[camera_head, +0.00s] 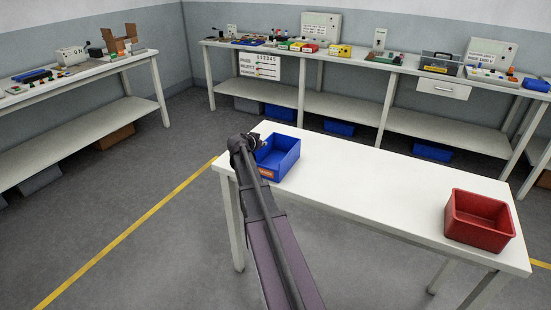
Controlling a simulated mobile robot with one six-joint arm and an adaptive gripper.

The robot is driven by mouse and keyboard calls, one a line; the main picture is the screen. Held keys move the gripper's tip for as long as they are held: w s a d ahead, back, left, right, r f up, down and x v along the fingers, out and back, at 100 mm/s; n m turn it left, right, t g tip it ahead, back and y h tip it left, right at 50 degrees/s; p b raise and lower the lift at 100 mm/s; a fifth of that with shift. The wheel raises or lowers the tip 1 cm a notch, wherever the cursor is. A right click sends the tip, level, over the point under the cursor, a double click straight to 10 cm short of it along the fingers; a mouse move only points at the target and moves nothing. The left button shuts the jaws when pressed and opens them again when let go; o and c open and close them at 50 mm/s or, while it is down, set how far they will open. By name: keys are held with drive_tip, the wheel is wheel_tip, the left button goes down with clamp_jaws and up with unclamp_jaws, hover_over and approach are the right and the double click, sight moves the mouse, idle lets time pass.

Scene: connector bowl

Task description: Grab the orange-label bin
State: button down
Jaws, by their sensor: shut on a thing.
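The orange-label bin (283,161) is a blue open-topped box with a small orange label on its front. It stands at the left end of the white table (360,185). My gripper (258,144) is at the bin's left side, shut on the bin's left wall. My wrist and arm hide part of that wall and the bin's left front corner. The fingertips are small and partly hidden.
A red bin (479,220) stands at the right end of the same table. The table between the two bins is clear. Benches with assorted parts and devices line the back and left walls. A yellow line (120,238) marks the floor.

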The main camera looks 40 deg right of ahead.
drive_tip(key=shift+r, duration=0.2)
wheel_tip(320, 180, up, 4)
drive_tip(key=p, duration=0.4)
drive_tip(key=shift+f, duration=0.25)
drive_tip(key=s+a, duration=0.3)
drive_tip(key=s, duration=0.4)
drive_tip(key=s+a+r+p, duration=0.1)
drive_tip(key=s+a, duration=0.2)
drive_tip(key=s, duration=0.4)
drive_tip(key=shift+s, duration=0.4)
drive_tip(key=shift+r, duration=0.2)
